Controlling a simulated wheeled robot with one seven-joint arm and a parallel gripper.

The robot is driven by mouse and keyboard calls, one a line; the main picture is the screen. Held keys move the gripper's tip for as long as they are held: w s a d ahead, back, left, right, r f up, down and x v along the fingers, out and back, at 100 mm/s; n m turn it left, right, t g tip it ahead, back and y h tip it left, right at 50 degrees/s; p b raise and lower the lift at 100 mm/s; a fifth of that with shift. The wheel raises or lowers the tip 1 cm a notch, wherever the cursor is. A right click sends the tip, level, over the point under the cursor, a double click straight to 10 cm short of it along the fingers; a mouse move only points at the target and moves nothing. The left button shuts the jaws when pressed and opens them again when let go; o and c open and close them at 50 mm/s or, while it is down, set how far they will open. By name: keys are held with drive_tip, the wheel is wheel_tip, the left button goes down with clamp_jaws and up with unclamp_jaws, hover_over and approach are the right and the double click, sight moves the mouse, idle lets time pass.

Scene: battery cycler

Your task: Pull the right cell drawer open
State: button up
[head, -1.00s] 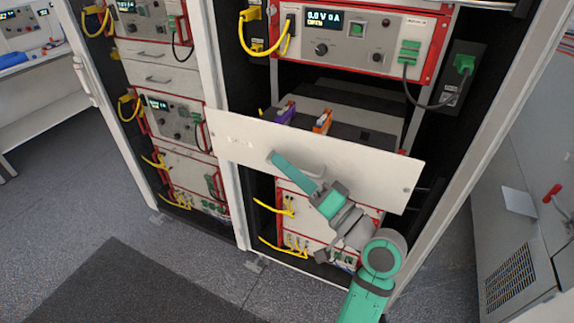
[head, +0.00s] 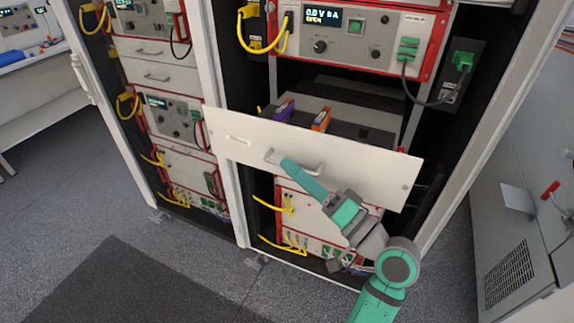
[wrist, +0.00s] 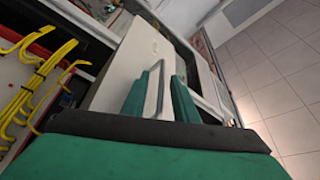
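The right cell drawer (head: 375,172) is pulled out of the right rack, its wide white front panel standing well forward. A purple cell (head: 284,110) and an orange cell (head: 321,119) show behind the panel. The drawer's grey bar handle (head: 313,169) is on the panel's face. My gripper (head: 287,165) is at the handle, coming from the lower right. In the wrist view, the handle (wrist: 158,88) runs between the two green fingers of my gripper (wrist: 160,100). The fingers stand apart, with a gap beside the handle.
A red-framed cycler unit (head: 345,38) with a lit display is above the drawer. Yellow cables (head: 285,242) hang from the unit below it. A second rack with closed drawers (head: 160,74) stands to the left. The floor (head: 80,220) in front is clear.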

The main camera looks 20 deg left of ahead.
drive_tip(key=v, duration=0.7)
drive_tip(key=shift+s+d, duration=0.2)
drive_tip(key=shift+f, duration=0.15)
drive_tip(key=d+f+m+t+h, duration=0.3)
drive_tip(key=f+m+t+h, duration=0.6)
drive_tip(key=f, duration=1.2)
drive_tip(key=s+d+f+g+h, duration=0.1)
drive_tip(key=s+d+f+h, duration=0.4)
drive_tip(key=s+f+h, duration=0.45)
drive_tip(key=s+d+n, duration=0.1)
drive_tip(key=s+n, duration=0.6)
drive_tip(key=s, duration=1.3)
drive_tip(key=shift+d+r, duration=0.2)
drive_tip(key=shift+d, duration=0.05)
